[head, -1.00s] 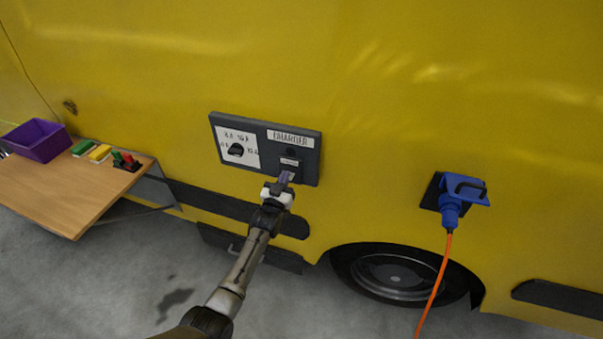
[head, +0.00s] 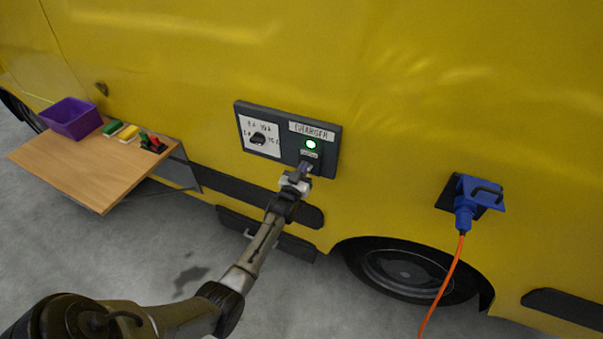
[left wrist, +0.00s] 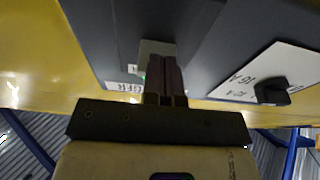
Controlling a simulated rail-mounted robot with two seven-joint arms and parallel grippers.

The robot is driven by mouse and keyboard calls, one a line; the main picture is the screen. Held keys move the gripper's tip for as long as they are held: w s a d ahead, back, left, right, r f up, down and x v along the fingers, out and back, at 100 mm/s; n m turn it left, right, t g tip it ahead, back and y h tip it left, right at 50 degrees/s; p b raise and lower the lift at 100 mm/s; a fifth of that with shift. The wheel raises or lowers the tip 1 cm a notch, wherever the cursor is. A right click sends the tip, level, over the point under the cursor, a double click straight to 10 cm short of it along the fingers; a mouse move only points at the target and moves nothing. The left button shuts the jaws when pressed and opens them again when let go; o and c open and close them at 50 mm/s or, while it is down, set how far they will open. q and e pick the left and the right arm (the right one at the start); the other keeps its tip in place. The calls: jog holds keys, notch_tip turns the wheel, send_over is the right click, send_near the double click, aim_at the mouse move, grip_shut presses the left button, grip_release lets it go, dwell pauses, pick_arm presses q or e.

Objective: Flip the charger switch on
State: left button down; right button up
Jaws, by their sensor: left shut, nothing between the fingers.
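The dark charger panel (head: 326,146) is mounted on the yellow vehicle side, with a "CHARGER" label across its right half. A round lamp (head: 311,144) below that label glows green. The charger switch area under the lamp is mostly hidden by my left gripper (head: 304,168), whose fingers are shut and empty. The fingertips are at the panel's lower right; whether they touch the switch I cannot tell. In the left wrist view the shut fingers (left wrist: 165,78) point at a pale plate (left wrist: 155,47) on the panel, with a bit of green glow beside them. My right gripper is out of view.
A black rotary knob (head: 258,138) sits on the panel's white dial plate. A blue plug (head: 465,205) with an orange cable (head: 441,285) is on the right. A wooden shelf (head: 95,170) on the left carries a purple bin (head: 71,118) and small coloured items.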

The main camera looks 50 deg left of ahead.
pick_arm(q)
jog(key=p+v, duration=0.2)
jog(key=v, duration=1.2)
jog(key=shift+f, duration=0.25)
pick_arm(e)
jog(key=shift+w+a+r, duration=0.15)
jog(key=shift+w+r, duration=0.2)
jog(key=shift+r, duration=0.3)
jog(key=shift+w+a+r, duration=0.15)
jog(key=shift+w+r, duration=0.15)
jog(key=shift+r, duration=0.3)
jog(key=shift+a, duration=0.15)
